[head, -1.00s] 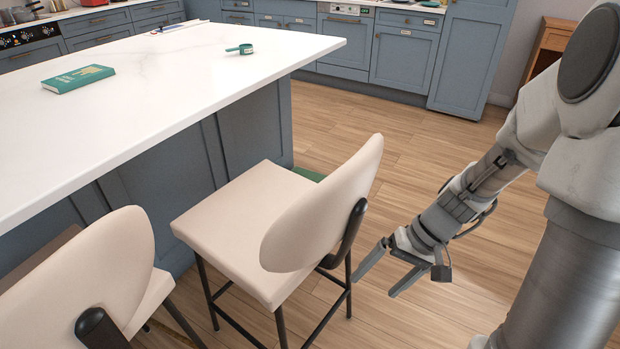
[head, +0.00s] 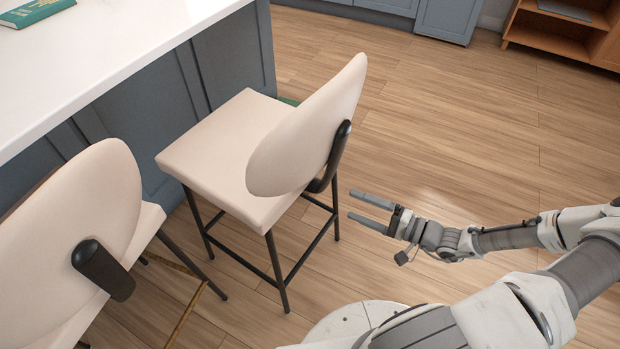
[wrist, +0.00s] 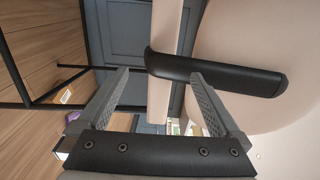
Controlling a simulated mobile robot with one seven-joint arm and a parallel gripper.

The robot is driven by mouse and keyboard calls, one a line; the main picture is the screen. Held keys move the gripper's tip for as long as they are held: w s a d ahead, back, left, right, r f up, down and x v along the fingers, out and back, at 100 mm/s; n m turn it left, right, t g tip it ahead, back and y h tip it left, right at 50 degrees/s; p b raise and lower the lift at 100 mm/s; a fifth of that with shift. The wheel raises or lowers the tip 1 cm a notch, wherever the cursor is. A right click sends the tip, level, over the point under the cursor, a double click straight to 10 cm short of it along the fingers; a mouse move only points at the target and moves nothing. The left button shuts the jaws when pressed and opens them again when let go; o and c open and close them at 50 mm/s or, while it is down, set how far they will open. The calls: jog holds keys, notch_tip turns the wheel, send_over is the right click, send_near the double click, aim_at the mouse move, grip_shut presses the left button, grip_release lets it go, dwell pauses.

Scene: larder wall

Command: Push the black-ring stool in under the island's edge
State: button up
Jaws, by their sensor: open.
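The black-ring stool (head: 225,150) has a cream seat, an oval cream backrest and black legs with a black foot ring. It stands upright with its seat toward the island (head: 130,60) and its backrest toward my arm. My gripper (head: 351,205) is open and empty, just right of the stool, low behind the backrest, with its fingers pointing left at it. The wrist view shows the open fingers (wrist: 160,75) facing the seat edge, with the stool's black back bracket (wrist: 222,76) close by. Whether a finger touches the stool I cannot tell.
A second cream stool (head: 95,220) with a brass-coloured foot bar stands at the left. A green item (head: 289,101) lies on the floor behind the black-ring stool. A green book (head: 35,12) lies on the countertop. Wooden floor (head: 450,120) is clear at the right.

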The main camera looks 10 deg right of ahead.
aim_at(309, 186)
jog(key=shift+m+t, duration=0.4)
jog(key=shift+t, duration=0.2)
jog(key=x, duration=0.5)
jog(key=p+x, duration=0.1)
jog(key=x, duration=0.4)
jog(key=w+x, duration=0.1)
jog(key=x, duration=0.4)
jog(key=shift+w+d+f+p, duration=0.1)
jog(key=shift+d+f+p, duration=0.1)
jog(key=shift+p, duration=0.2)
jog(key=shift+w+a+f, duration=0.1)
jog(key=shift+w+a, duration=0.2)
jog(key=shift+c, duration=0.2)
grip_shut()
